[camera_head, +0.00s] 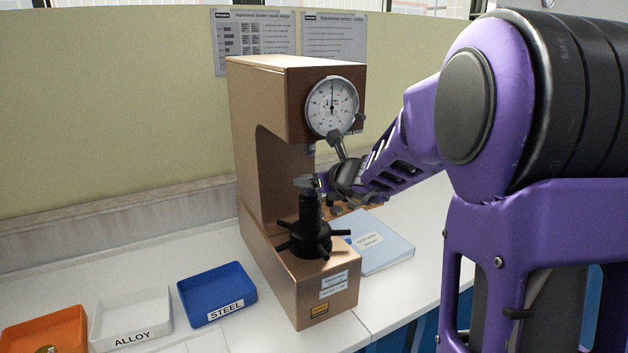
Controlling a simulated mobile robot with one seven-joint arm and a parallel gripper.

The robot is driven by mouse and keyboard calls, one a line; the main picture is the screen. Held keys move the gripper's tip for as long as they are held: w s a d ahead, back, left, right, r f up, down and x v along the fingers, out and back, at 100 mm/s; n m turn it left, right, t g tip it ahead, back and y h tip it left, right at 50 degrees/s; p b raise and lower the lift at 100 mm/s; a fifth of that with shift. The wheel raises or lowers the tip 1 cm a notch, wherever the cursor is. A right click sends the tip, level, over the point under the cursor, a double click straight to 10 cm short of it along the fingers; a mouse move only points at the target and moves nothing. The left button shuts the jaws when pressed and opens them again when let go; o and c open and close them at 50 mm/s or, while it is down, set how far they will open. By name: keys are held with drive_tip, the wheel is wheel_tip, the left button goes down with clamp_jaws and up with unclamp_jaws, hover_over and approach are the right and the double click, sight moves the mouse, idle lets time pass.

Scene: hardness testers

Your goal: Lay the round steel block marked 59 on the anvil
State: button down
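The copper-brown hardness tester (300,75) stands on the white bench, with a round dial on its head. Its anvil (309,187) is the small grey top of the black upright screw, above a black spoked handwheel (310,240). My gripper (322,184) comes in from the right, with its tips right beside the anvil top, under the head. The tips are small and partly hidden, so I cannot tell whether they are apart or hold something. A flat grey piece shows at the anvil top; I cannot tell whether it is the steel block. No mark 59 is readable.
The blue STEEL tray (247,303) and the white ALLOY tray (152,329) look empty. A pale blue folder (385,252) lies right of the tester.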

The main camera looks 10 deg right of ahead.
unclamp_jaws()
drive_tip(key=shift+f, duration=0.1)
drive_tip(key=shift+c, duration=0.8)
drive_tip(key=s+d, duration=0.2)
drive_tip(key=s, duration=0.4)
drive_tip(key=shift+s+r+b, duration=0.25)
drive_tip(key=shift+s+b, duration=0.15)
